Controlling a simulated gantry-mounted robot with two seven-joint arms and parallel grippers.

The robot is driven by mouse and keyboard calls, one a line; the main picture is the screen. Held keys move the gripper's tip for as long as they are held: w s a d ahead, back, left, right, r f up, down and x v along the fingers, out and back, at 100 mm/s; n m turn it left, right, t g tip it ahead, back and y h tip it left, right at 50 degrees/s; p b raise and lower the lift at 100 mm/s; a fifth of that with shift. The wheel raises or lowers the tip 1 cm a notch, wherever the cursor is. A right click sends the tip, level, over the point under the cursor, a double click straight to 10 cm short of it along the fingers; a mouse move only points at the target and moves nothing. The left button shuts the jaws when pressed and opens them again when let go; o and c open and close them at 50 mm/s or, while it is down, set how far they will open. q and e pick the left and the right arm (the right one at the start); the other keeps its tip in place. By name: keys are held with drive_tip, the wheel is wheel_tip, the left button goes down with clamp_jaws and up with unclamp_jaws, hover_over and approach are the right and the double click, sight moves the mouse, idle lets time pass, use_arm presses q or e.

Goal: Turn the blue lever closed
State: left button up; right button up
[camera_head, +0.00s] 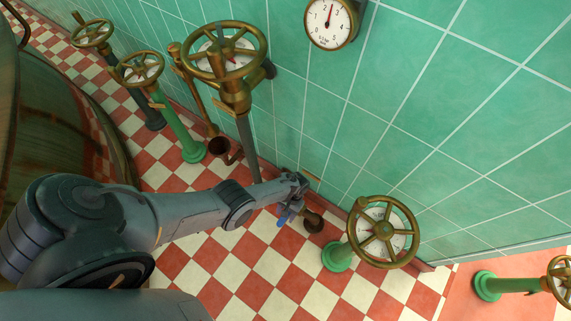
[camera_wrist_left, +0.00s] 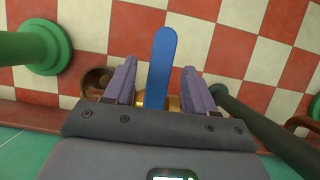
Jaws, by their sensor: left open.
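The blue lever (camera_wrist_left: 161,62) lies between the two spread purple-grey fingers of my left gripper (camera_wrist_left: 158,85) in the left wrist view. Its near end meets a brass fitting (camera_wrist_left: 173,103), partly hidden by the gripper. Gaps show between the lever and both fingers. In the head view my left gripper (camera_head: 296,197) is low beside the green tiled wall, and a small part of the blue lever (camera_head: 283,219) shows just below it. My right gripper is not in view.
A green pedestal with a brass handwheel (camera_head: 383,231) stands right of my left gripper. A grey post carries another handwheel (camera_head: 224,52) behind my forearm. A round gauge (camera_head: 331,22) is on the wall. The checkered floor (camera_head: 240,270) in front is clear.

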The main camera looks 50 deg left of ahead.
use_arm(q)
drive_tip(key=d+p+v, duration=0.1)
drive_tip(key=p+v, duration=0.4)
drive_tip(key=v, duration=0.4)
drive_tip(key=shift+w+a+r, duration=0.25)
drive_tip(key=shift+a, duration=0.25)
